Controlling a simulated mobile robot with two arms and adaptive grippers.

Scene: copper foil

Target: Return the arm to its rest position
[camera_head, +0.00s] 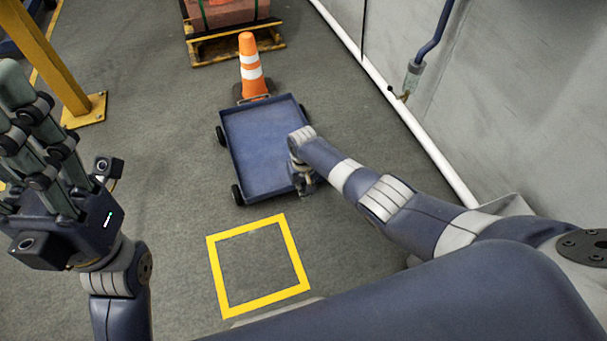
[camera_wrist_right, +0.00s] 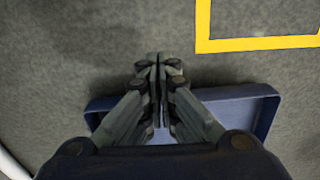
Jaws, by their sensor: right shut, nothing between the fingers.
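My right arm reaches in from the right in the head view. Its gripper (camera_head: 304,186) hangs at the right edge of a blue cart, small and partly hidden by the wrist. In the right wrist view the right gripper (camera_wrist_right: 158,62) is shut, fingertips together and empty, above the grey floor with the cart edge beneath it. My left gripper (camera_head: 22,85) is raised at the left of the head view, fingers pointing up. I cannot tell whether its fingers are open or shut.
The flat blue cart (camera_head: 262,150) is empty. Behind it stand an orange and white cone (camera_head: 250,68) and a loaded pallet (camera_head: 237,47). A yellow floor square (camera_head: 213,270) is empty. A yellow post (camera_head: 50,55) stands left; a grey wall (camera_head: 510,100) stands right.

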